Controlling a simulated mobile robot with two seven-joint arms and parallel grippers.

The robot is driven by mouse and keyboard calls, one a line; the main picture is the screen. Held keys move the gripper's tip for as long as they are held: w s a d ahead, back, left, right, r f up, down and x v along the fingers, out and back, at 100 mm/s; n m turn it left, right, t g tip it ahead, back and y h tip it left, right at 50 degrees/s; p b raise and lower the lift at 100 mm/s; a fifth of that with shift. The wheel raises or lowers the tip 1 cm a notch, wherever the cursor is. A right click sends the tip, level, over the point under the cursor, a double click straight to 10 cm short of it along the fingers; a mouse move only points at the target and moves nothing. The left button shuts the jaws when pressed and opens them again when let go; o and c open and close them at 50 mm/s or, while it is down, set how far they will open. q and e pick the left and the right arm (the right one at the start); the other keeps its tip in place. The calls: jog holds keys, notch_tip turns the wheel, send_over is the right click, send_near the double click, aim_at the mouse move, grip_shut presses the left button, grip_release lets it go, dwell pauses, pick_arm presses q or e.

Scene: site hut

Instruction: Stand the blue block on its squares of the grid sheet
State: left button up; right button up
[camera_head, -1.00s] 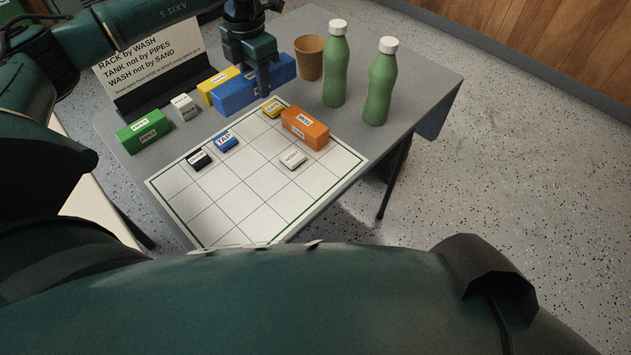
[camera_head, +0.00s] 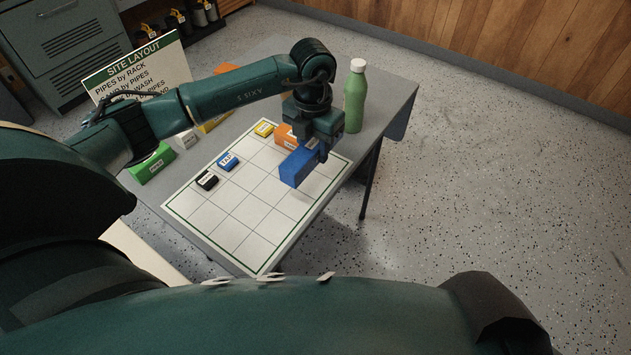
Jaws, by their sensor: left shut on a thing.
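My left gripper (camera_head: 318,138) is shut on the long blue block (camera_head: 296,167). The block is over the right part of the grid sheet (camera_head: 225,215), in front of the orange block (camera_head: 286,137), which is partly hidden. It looks held above the sheet, though the gap is hard to judge. On the sheet lie a small blue TAP tile (camera_head: 228,162), a black tile (camera_head: 207,180) and a yellow tile (camera_head: 264,129). The white tile seen earlier is hidden behind the blue block or gripper. My right gripper is not in view.
A green block (camera_head: 152,165) and a white block (camera_head: 186,140) stand left of the sheet, with a yellow block (camera_head: 215,122) partly under my arm. A site layout sign (camera_head: 140,70) stands behind. A green bottle (camera_head: 355,97) stands at the right. The near squares are clear.

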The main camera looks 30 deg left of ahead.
aim_at(313, 184)
pick_arm(q)
notch_tip(313, 184, down, 9)
jog(key=shift+f, duration=0.1)
dwell(0.3)
jog(key=shift+f, duration=0.15)
jog(key=o, duration=1.1)
